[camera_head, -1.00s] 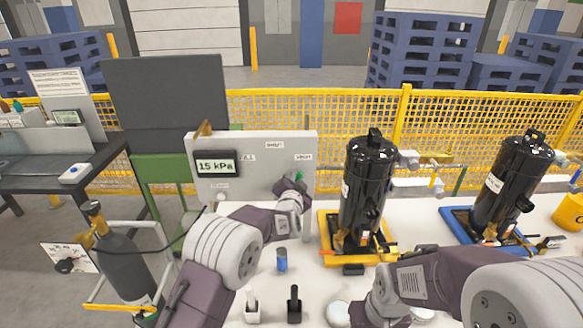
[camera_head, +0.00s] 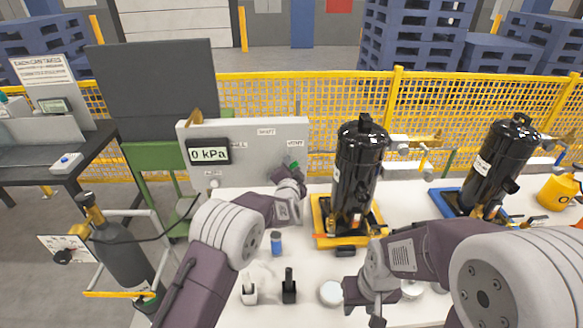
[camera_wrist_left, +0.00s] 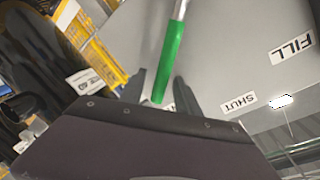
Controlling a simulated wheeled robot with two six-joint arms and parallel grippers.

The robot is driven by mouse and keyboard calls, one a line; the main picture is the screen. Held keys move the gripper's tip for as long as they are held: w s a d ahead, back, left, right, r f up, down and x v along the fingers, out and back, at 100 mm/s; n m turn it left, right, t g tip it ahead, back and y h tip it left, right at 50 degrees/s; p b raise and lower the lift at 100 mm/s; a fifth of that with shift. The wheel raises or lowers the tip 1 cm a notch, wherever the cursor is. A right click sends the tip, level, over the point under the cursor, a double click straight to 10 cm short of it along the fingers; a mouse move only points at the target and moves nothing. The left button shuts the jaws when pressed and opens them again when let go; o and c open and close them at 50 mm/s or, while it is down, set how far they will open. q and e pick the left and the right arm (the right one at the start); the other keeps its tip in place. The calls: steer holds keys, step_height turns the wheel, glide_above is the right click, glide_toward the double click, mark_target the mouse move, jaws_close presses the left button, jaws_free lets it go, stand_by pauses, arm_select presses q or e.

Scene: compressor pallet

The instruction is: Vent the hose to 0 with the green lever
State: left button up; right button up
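The grey panel (camera_head: 240,160) stands behind the white table, and its display (camera_head: 209,152) reads 0 kPa. The green lever (camera_head: 294,166) is at the panel's right side, below the right-hand label. My left gripper (camera_head: 291,178) is at the lever. In the left wrist view the green lever (camera_wrist_left: 172,55) reaches down between the two dark fingers of my left gripper (camera_wrist_left: 162,92). The fingers stand apart, with some gap beside the lever. FILL and SHUT labels show to the right; a third label is mostly hidden by a finger. My right gripper (camera_head: 368,298) is low over the table; its fingers are unclear.
A black compressor (camera_head: 360,170) stands on a yellow tray (camera_head: 323,236) just right of my left gripper. Another black compressor (camera_head: 495,165) is on a blue tray (camera_head: 445,200). A blue can (camera_head: 276,243) and small black-and-white items are on the table. A dark gas cylinder (camera_head: 122,255) stands left.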

arm_select(q)
steer(key=b+v, duration=0.1)
steer(key=v, duration=0.8)
steer(key=shift+f, duration=0.1)
stand_by(0.3)
